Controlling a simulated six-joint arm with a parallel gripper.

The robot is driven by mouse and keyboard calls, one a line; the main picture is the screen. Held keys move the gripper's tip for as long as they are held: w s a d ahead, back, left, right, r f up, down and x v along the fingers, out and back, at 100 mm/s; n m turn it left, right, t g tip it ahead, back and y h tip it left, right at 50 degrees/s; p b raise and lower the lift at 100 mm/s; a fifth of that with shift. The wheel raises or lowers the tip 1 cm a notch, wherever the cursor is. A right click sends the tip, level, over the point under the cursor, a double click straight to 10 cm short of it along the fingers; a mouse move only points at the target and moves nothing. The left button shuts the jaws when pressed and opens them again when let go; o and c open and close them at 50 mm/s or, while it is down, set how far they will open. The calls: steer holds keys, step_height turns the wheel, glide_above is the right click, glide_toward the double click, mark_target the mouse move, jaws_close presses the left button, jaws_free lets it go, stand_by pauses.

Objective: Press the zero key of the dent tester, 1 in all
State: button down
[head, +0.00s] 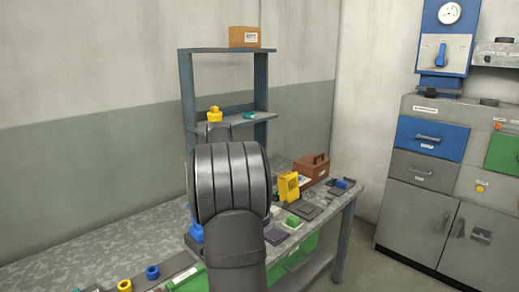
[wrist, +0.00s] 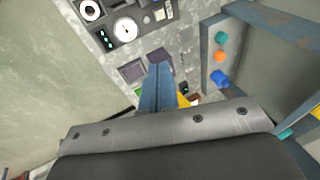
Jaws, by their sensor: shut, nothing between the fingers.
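I cannot tell for certain which device is the dent tester, and no zero key can be read. In the wrist view, a grey unit with a round white dial (wrist: 125,30) lies near the top, with small light and dark keys (wrist: 159,13) to its right. My gripper (wrist: 158,67) shows there as two blue fingers shut together, empty, pointing toward the bench. Its tips appear below the dial unit in the picture, beside two dark square pads (wrist: 133,70). In the head view, my arm's dark links hide the gripper and part of the bench.
A yellow device (head: 288,187) and a brown toolbox (head: 313,166) stand on the bench. A blue-framed shelf (head: 187,95) rises behind my arm; its side in the wrist view holds a teal, an orange and a blue piece (wrist: 219,77). Grey cabinets (head: 415,210) stand at right.

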stand_by(0.4)
steer(key=w+a+f+n+t+y, duration=0.1)
steer(key=w+f+n+t, duration=0.1)
steer(key=w+f, duration=0.4)
steer(key=w+a+f+n+t+y, duration=0.1)
steer(key=w+f, duration=0.4)
steer(key=f, duration=0.7)
steer(key=shift+w+a+f+n+t, duration=0.25)
steer(key=shift+w+a+n+t, duration=0.15)
steer(key=shift+a+n+t, duration=0.3)
steer(key=shift+d, duration=0.1)
steer(key=shift+f, duration=4.4)
steer(key=shift+f, duration=0.35)
